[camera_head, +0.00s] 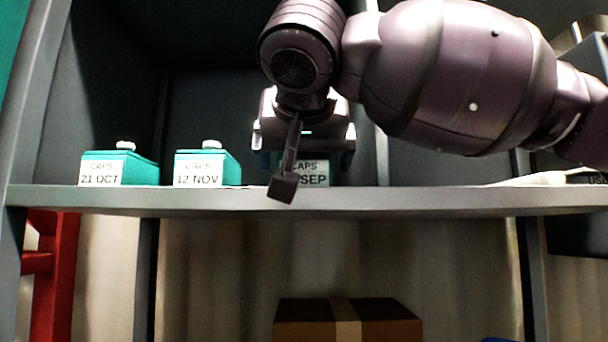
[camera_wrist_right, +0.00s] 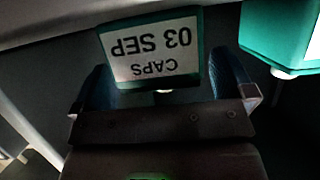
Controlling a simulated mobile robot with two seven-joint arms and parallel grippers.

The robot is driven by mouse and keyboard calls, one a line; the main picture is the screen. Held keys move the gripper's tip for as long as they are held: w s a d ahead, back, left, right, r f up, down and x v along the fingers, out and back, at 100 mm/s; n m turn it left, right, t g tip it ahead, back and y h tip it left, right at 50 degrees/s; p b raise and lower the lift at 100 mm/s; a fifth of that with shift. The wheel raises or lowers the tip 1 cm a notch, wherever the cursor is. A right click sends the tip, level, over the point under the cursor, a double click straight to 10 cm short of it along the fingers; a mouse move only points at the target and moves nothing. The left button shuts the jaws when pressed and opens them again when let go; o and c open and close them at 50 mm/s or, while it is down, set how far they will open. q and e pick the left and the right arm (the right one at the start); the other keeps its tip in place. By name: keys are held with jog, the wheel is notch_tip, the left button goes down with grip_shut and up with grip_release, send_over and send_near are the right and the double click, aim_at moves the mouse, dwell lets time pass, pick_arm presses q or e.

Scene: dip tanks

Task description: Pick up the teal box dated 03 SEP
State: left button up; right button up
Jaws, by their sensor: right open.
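The teal box (camera_head: 318,172) with a white label stands on the shelf, partly hidden behind my right gripper (camera_head: 290,175). In the head view its label reads CAPS and SEP, with the day covered. In the right wrist view the same box (camera_wrist_right: 150,48) shows upside down, and its label reads CAPS 03 SEP. My right gripper (camera_wrist_right: 160,72) is open, with one finger to each side of the box in that view. I cannot tell whether the fingers touch it. My left gripper is not in view.
Two similar teal boxes, 21 OCT (camera_head: 118,168) and 12 NOV (camera_head: 207,168), stand to the left on the shelf (camera_head: 240,200). Grey uprights divide the shelf. A cardboard box (camera_head: 300,322) sits below, and a red frame (camera_head: 52,270) stands at lower left.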

jog(key=shift+x, duration=0.8)
jog(key=shift+s, duration=0.1)
jog(key=shift+c, duration=0.3)
jog(key=c, duration=0.9)
jog(key=shift+o, duration=0.2)
jog(key=shift+r, duration=0.1)
notch_tip(320, 180, up, 20)
jog(key=shift+p, duration=0.3)
